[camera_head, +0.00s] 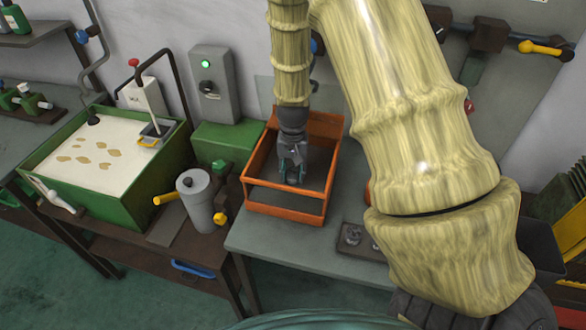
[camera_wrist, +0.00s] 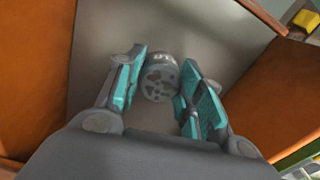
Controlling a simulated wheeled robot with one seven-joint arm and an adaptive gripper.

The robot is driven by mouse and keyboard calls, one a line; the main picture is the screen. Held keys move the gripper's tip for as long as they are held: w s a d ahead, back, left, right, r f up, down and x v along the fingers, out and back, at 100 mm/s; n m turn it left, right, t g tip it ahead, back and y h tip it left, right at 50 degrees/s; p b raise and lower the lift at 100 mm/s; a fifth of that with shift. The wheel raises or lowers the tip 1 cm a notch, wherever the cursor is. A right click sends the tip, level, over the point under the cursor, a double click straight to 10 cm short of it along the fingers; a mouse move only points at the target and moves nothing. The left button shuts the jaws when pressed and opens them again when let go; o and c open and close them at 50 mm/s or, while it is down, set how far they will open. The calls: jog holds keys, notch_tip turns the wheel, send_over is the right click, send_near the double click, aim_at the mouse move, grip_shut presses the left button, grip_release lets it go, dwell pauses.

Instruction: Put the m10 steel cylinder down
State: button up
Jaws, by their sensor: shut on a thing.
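The steel cylinder (camera_wrist: 160,78) is grey with dark blotches and partly legible lettering, seen near the middle of the wrist view. My gripper (camera_wrist: 158,88) has its two teal-padded fingers on either side of it, shut on it. In the head view my gripper (camera_head: 292,172) points down inside an orange open-framed bin (camera_head: 285,207). The cylinder is hidden or too small to make out there. The bin's grey floor lies behind the cylinder in the wrist view; I cannot tell whether the cylinder touches it.
Left of the bin stand a grey canister (camera_head: 199,200) with yellow handles and a green tank (camera_head: 130,205) of pale liquid. A dark tray (camera_head: 356,240) with small metal parts lies to the right. Bare grey tabletop (camera_head: 290,243) shows in front of the bin.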

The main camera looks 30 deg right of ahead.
aim_at(293, 170)
jog(key=shift+f, duration=0.2)
dwell(0.3)
jog(key=o, duration=1.2)
jog(key=shift+o, duration=0.2)
jog(key=shift+r, duration=0.15)
notch_tip(293, 170, up, 12)
jog(key=b, duration=0.2)
jog(key=shift+b, duration=0.35)
